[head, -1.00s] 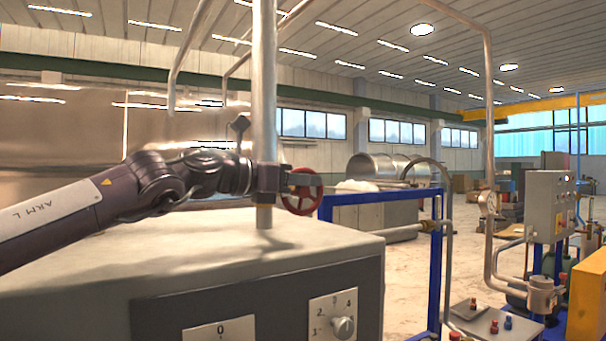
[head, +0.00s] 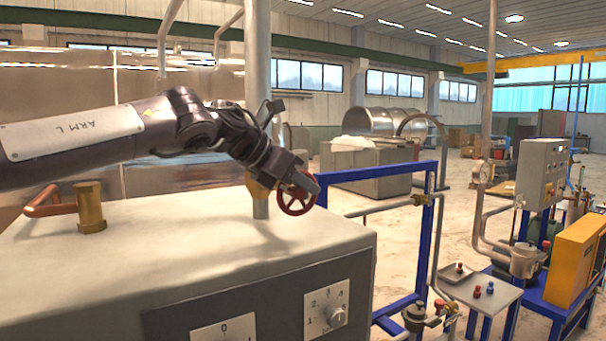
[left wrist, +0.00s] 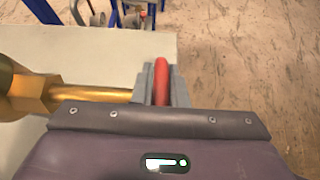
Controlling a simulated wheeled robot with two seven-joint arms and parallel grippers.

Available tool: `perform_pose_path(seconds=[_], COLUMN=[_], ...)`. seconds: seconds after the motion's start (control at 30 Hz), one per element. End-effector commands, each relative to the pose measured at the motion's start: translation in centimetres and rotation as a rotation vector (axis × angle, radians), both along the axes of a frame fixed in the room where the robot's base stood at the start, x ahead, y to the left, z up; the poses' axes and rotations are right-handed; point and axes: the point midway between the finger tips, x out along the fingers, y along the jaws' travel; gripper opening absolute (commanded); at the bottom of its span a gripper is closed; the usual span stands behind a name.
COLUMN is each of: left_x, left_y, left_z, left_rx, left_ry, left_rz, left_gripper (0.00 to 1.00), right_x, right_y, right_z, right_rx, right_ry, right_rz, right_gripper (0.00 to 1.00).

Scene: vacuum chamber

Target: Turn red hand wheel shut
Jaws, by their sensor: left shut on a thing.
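The red hand wheel (head: 296,201) stands beside the vertical grey pipe (head: 257,60), at the right end of the grey cabinet top. My left gripper (head: 305,187) reaches it from the upper left and is shut on its rim. In the left wrist view the red rim (left wrist: 161,80) sits between the two grey fingers of the gripper (left wrist: 158,88). A brass valve stem (left wrist: 90,94) runs from the brass valve body (left wrist: 24,92) toward the wheel. Part of the rim is hidden behind the fingers. My right gripper is not in view.
The grey cabinet (head: 180,235) with dials (head: 327,313) fills the lower left. A blue frame (head: 430,240) with pipes stands to the right. Open floor lies beyond.

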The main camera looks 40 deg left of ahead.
Motion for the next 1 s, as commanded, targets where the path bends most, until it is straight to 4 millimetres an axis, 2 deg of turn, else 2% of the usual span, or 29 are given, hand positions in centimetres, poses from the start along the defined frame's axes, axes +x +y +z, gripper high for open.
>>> perform_pose_path(seconds=[0.37,0.4,0.57,0.87,1.0], left_x=[0.0,0.0,0.0,-0.1,-1.3], left_y=[0.0,0.0,0.0,0.1,0.6], left_z=[0.3,0.3,0.2,0.2,0.9], left_rx=[0.003,0.003,0.003,0.002,0.003], left_ry=[-0.003,-0.003,-0.001,0.001,-0.002], left_rz=[0.0,0.0,0.0,0.0,0.001], left_gripper=[0.0,0.15,0.35,0.35,0.35], right_x=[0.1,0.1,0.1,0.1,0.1], right_y=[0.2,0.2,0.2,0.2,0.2], right_z=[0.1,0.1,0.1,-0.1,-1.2], right_rx=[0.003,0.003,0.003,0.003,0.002], right_ry=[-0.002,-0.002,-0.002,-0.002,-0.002], right_rz=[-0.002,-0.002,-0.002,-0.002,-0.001], right_gripper=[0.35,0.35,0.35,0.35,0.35])
